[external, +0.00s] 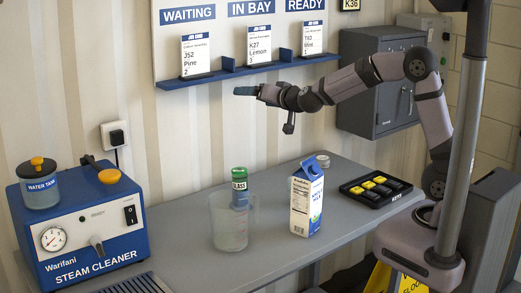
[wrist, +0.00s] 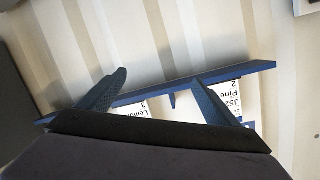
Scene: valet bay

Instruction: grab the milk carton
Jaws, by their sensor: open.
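The milk carton (external: 306,200), white and blue with a gabled top, stands upright on the grey table, right of the middle in the external view. My gripper (external: 243,91) is high above the table, up and to the left of the carton, close in the picture to the card shelf. It is well apart from the carton. In the wrist view the two fingers of my gripper (wrist: 165,98) are spread with nothing between them. The carton is not in the wrist view.
The steam cleaner (external: 80,225) stands far left. The blue card shelf (wrist: 160,93) crosses the wall.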

